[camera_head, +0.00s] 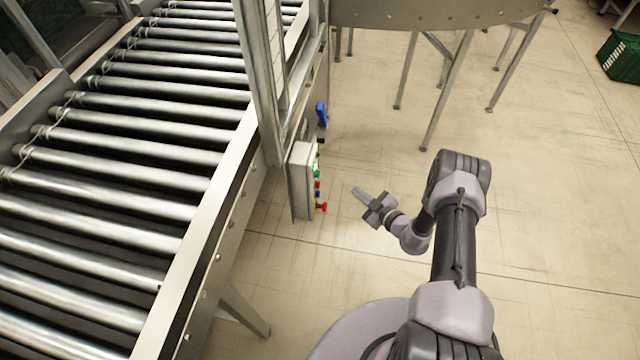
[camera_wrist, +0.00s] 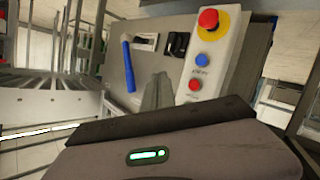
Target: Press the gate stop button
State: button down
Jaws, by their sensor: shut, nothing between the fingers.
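A pale control box (camera_head: 300,182) is fixed to the conveyor's side, with small buttons on its right face. The wrist view shows its panel (camera_wrist: 222,52) tilted, with a large red mushroom button on yellow (camera_wrist: 208,19), a blue button (camera_wrist: 202,60) and a smaller red button (camera_wrist: 195,85). A green button (camera_head: 317,174) shows only in the head view. The labels are too small to read, so I cannot tell which is the gate stop. My gripper (camera_head: 358,191) is shut and empty, right of the box and apart from it. Its fingertips (camera_wrist: 158,82) show left of the buttons.
The roller conveyor (camera_head: 205,222) fills the left, with a metal upright (camera_head: 262,80) beside the box. A blue handle (camera_head: 321,115) sticks out behind the box. A curved conveyor on legs (camera_head: 410,14) stands at the back.

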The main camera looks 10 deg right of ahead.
aim_at(319, 185)
jog(key=shift+a, duration=0.1)
jog(key=w+a, duration=0.2)
jog(key=a, duration=0.6)
jog(key=shift+w+p, duration=0.35)
jog(key=shift+a, duration=0.15)
dwell(1.5)
jog(key=shift+w+a+b, duration=0.15)
jog(key=shift+a+b, duration=0.15)
jog(key=shift+a, duration=0.1)
jog(key=shift+w+a, duration=0.1)
jog(key=shift+a, duration=0.3)
dwell(0.6)
jog(key=shift+d, duration=0.1)
jog(key=shift+s+d+b, duration=0.25)
jog(key=shift+d+b, duration=0.15)
jog(key=shift+d, duration=0.35)
